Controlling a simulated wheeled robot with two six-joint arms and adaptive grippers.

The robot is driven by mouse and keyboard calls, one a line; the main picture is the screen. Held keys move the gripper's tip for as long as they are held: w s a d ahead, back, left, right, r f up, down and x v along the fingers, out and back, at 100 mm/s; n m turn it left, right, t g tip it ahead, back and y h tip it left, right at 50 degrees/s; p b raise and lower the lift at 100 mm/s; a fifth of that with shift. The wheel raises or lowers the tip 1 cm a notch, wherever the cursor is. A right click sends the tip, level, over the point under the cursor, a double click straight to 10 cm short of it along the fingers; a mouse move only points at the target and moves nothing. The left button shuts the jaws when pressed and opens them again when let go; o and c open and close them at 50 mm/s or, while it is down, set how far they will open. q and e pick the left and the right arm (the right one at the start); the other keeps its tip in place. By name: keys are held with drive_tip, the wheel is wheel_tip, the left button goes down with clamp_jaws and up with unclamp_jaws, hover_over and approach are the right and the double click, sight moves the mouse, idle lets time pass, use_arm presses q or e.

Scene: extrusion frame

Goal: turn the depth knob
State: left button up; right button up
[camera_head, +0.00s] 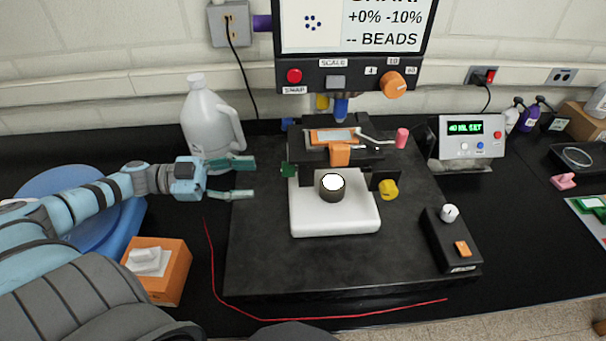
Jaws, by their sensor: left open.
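No label reading "depth" is legible, so I cannot tell which knob is the depth knob. A yellow knob (388,189) sits at the right side of the stage, beside the white block (335,222) with a dark round piece (332,188) on it. An orange knob (394,85) is on the dark panel above. A white knob (449,213) stands on a small black box at the right. My left gripper (243,178) is open and empty, left of the stage and pointing right, apart from every knob. My right gripper is not in view.
A white jug (210,125) stands just behind my left gripper. An orange box (158,268) is in front of my left arm. A red wire (330,317) runs along the front of the dark plate (300,266). The plate's front part is clear.

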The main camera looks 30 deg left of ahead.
sight(289, 169)
use_arm(q)
drive_tip(key=w+a+x, duration=0.1)
drive_tip(key=x, duration=0.6)
drive_tip(key=shift+w+d+r+t+b, duration=0.2)
drive_tip(key=shift+w+r+t+b, duration=0.15)
drive_tip(key=shift+r+t+b, duration=0.15)
drive_tip(key=shift+s+r, duration=0.1)
clamp_jaws()
